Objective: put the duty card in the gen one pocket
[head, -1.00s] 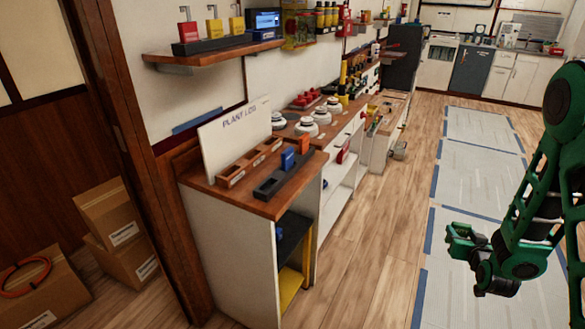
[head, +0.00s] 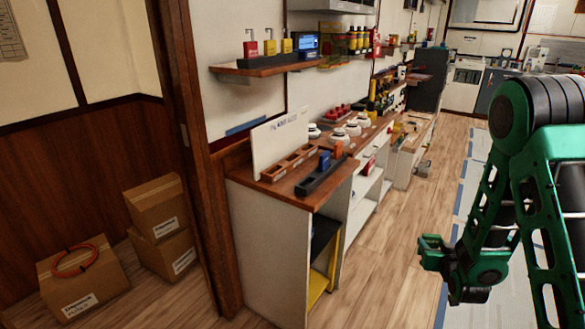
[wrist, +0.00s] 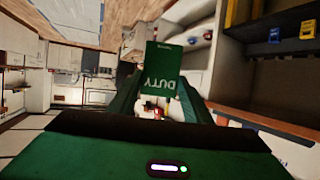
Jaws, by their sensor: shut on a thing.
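The duty card (wrist: 165,82) is a green card with white "DUTY" lettering, upside down in the wrist view. My gripper (wrist: 160,108) is shut on it. In the head view my gripper (head: 428,252) hangs above the floor at the right, well apart from the counter; I cannot make out the card from the gripper there. On the near wooden counter are a brown rack with several pockets (head: 288,164) and a dark rack (head: 322,177) holding a blue and an orange block. Their labels are too small to read, so I cannot tell which pocket is gen one.
A white "PLANT LOG" board (head: 279,140) stands behind the racks. A wall shelf (head: 262,68) with coloured padlocks hangs above. A wooden door post (head: 190,150) and cardboard boxes (head: 84,278) are at the left. The floor between counter and arm is clear.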

